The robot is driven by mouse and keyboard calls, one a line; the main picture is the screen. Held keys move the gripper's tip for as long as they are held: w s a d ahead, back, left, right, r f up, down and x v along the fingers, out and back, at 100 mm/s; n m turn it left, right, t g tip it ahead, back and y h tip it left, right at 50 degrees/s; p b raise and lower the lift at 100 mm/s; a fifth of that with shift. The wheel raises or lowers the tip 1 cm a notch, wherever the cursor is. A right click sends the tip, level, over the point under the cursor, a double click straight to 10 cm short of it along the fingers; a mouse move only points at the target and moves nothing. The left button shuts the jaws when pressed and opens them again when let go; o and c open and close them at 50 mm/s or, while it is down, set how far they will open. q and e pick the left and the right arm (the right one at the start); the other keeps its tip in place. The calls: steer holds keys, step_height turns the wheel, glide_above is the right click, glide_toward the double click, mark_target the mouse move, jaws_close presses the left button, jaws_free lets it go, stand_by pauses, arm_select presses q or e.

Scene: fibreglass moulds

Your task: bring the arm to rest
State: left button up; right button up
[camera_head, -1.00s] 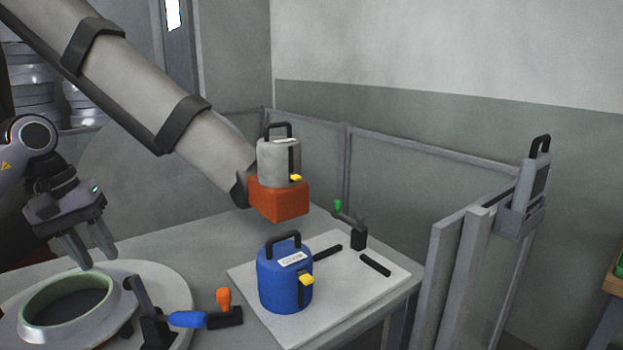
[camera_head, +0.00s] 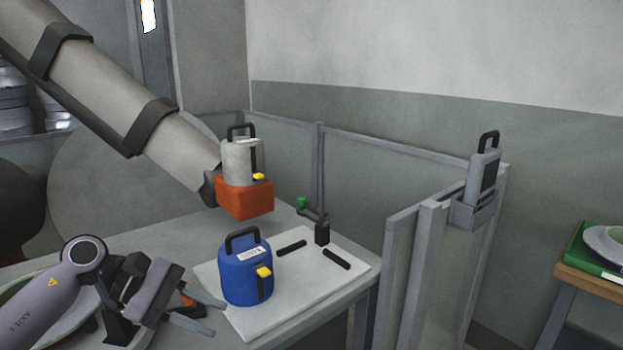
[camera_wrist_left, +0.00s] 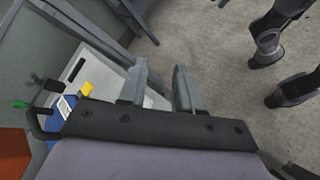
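My left gripper (camera_head: 207,314) is low at the left in the head view, beside the front left edge of the white board. Its two fingers are spread apart with nothing between them; the left wrist view also shows the open fingers (camera_wrist_left: 160,88) above the board's edge and the floor. A blue canister (camera_head: 246,272) with a black handle and yellow lever stands on the white board (camera_head: 290,305), just right of the gripper and apart from it. My right gripper is not seen in the head view.
A grey canister (camera_head: 240,158) sits in an orange block (camera_head: 244,198) by a thick grey duct (camera_head: 110,90). Grey fence panels (camera_head: 408,265) border the table's right. A handheld device (camera_head: 482,175) hangs in a holder there. A round mould (camera_head: 20,290) lies behind my left arm.

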arm_select(q)
steer(key=s+d+f+n+t+h, duration=0.1)
steer(key=d+n+t+h, duration=0.3)
steer(key=n, duration=0.5)
steer(key=s+d+n+t+h, duration=0.2)
steer(key=d+n+t+h, duration=0.15)
steer(key=n, duration=0.55)
steer(key=s+a+f+n+t+y, duration=0.1)
steer(key=a+f+n+t+y, duration=0.2)
steer(key=n, duration=0.6)
steer(key=s+a+f+n+t+y+p, duration=0.1)
steer(key=s+a+f+n+t+y, duration=0.15)
steer(key=f+n+y, duration=0.55)
steer(key=a+f+n+t+y, duration=0.2)
steer(key=n+t, duration=0.1)
steer(key=n, duration=0.8)
steer(key=s+a+f+n+g+y, duration=0.3)
steer(key=s+f+n+g, duration=0.3)
steer(key=s+f+n, duration=0.7)
steer(key=shift+s+y, duration=0.4)
steer(key=shift+y, duration=0.15)
